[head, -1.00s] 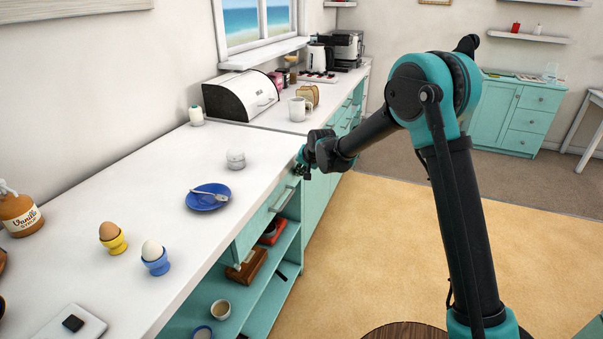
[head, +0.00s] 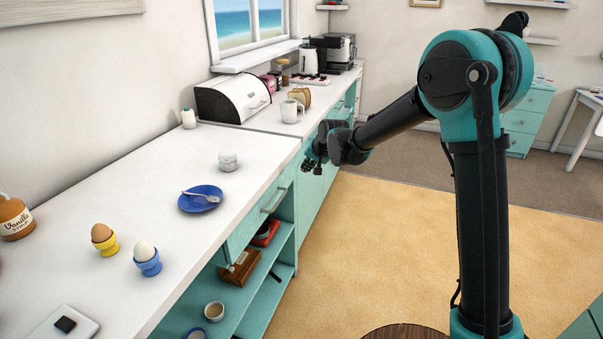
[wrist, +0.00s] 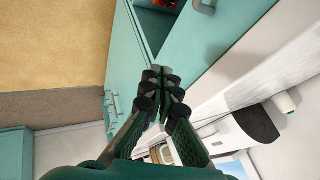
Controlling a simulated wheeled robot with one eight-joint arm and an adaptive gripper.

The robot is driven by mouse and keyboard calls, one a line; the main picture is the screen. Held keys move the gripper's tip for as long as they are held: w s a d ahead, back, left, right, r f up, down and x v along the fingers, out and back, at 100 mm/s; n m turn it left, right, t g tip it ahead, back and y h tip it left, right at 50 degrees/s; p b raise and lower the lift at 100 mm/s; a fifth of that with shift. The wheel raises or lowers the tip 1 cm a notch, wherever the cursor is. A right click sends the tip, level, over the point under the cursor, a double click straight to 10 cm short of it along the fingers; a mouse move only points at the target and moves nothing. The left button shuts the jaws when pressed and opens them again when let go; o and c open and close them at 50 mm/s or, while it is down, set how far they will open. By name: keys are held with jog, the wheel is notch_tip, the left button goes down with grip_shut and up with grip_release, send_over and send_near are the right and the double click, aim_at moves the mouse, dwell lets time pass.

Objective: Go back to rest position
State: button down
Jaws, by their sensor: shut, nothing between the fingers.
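My gripper (head: 312,165) hangs in front of the teal cabinet fronts, just off the counter's edge, in the head view. In the wrist view my gripper (wrist: 162,90) has its fingertips together with nothing between them. The arm reaches out from the right and bends down towards the counter side.
The white counter (head: 95,205) holds a blue plate (head: 189,206) with a spoon, a small white jar (head: 228,161), two eggs in cups, a mug (head: 291,111) and a bread bin (head: 222,107). Below are open shelves (head: 277,285). The yellow floor (head: 380,255) is clear.

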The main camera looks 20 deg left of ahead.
jog(key=s+d+h, duration=0.1)
jog(key=s+d, duration=0.3)
jog(key=d, duration=0.7)
jog(key=s+d+r+h, duration=0.1)
jog(key=s+d, duration=0.3)
jog(key=d, duration=0.6)
jog(key=s+d+h, duration=0.1)
jog(key=s+d, duration=0.2)
jog(key=d, duration=0.8)
jog(key=s+d+f+h, duration=0.1)
jog(key=s+d+f, duration=0.2)
jog(key=s+d, duration=0.5)
jog(key=s+d+f+h, duration=0.1)
jog(key=s+d+f, duration=0.2)
jog(key=s+d, duration=0.4)
jog(key=s, duration=0.4)
jog(key=shift+d+f+m+g+h, duration=0.3)
jog(key=shift+d+f+m, duration=0.05)
jog(key=shift+f+m, duration=0.05)
jog(key=shift+a, duration=0.15)
